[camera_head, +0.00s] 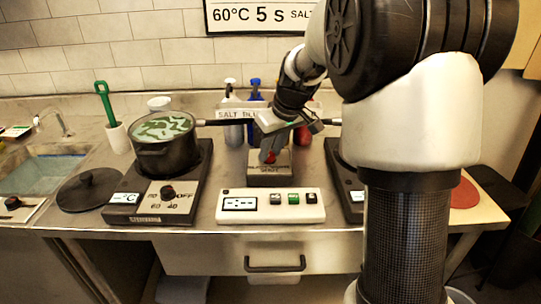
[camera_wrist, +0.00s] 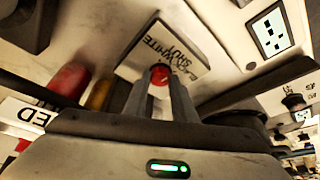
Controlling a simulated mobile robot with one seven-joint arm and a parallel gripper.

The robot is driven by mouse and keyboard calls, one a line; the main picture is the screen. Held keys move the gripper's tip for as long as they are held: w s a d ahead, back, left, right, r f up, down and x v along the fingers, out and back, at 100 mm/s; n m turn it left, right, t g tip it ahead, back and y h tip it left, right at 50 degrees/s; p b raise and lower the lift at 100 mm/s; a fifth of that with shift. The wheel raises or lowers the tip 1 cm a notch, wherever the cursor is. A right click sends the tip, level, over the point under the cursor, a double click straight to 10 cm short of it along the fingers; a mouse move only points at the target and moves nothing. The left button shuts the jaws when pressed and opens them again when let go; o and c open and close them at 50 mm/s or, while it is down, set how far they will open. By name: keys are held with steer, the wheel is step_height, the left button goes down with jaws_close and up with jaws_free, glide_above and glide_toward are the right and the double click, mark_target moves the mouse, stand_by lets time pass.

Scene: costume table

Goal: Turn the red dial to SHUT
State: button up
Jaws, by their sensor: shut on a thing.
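The red dial (camera_head: 269,157) sits on top of a small box (camera_head: 285,172) at the middle of the counter, behind a white panel. In the wrist view the red dial (camera_wrist: 159,73) shows between the two grey fingers. My gripper (camera_head: 267,154) reaches down from above and is shut on the dial; it also shows in the wrist view (camera_wrist: 161,85). The box top (camera_wrist: 185,65) carries dark lettering that appears upside down; one word looks like WHITE. The fingers hide part of the lettering, and the dial's pointing direction cannot be read.
A pot (camera_head: 165,155) stands on a left hob, its handle reaching towards the box. A white panel (camera_head: 270,205) with a display and several switches lies in front. Bottles (camera_head: 233,125) and a SALT sign stand behind. My arm hides much of the right side.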

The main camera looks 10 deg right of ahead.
steer(key=shift+d+n+g+y+b, duration=0.1)
steer(key=shift+n+g+y+b, duration=0.2)
steer(key=shift+n, duration=0.7)
steer(key=o, duration=1)
steer(key=shift+r, duration=0.1)
steer(key=p+v, duration=0.3)
steer(key=v, duration=1.4)
steer(key=shift+s+d+r, duration=0.1)
steer(key=shift+s, duration=0.05)
